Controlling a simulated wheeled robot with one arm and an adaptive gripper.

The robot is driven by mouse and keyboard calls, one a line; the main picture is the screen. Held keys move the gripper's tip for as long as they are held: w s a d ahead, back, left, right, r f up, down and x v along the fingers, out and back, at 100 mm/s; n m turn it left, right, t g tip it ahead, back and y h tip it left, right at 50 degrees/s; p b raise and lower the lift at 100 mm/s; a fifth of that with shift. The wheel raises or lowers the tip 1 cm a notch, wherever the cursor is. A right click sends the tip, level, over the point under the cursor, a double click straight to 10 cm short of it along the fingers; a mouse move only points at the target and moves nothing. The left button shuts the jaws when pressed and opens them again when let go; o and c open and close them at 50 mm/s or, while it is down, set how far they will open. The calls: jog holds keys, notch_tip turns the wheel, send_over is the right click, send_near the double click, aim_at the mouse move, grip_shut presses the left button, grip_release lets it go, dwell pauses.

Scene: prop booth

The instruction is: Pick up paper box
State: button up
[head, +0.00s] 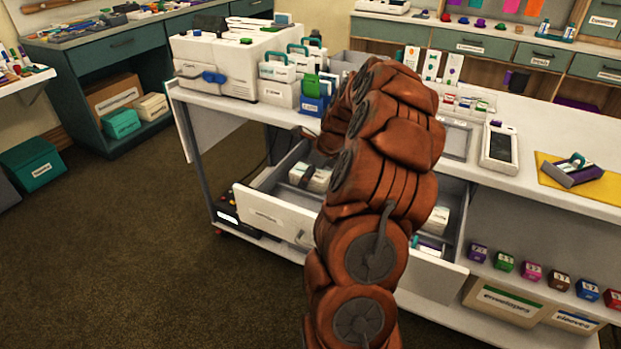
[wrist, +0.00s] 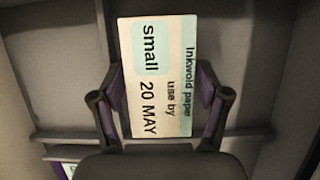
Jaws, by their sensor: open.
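The paper box (wrist: 158,45) shows in the wrist view as a cream and pale green label reading "Inkwold paper", "small" and "use by 20 MAY". It lies in a grey compartment. My gripper (wrist: 162,88) is open, with one finger on each side of the box's lower half. The fingers are very close to its sides; I cannot tell whether they touch. In the head view my brown arm hides the gripper and this box.
An open drawer (head: 268,212) below the white counter (head: 520,185) has grey dividers and some small boxes (head: 310,176). Divider walls stand near my fingers. Several small coloured boxes sit on the lower shelf at right. The carpet (head: 150,260) at left is clear.

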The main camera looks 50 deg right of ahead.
jog(key=shift+f+p, duration=0.25)
jog(key=shift+p, duration=0.05)
dwell(0.5)
jog(key=shift+c, duration=0.2)
jog(key=c, duration=0.4)
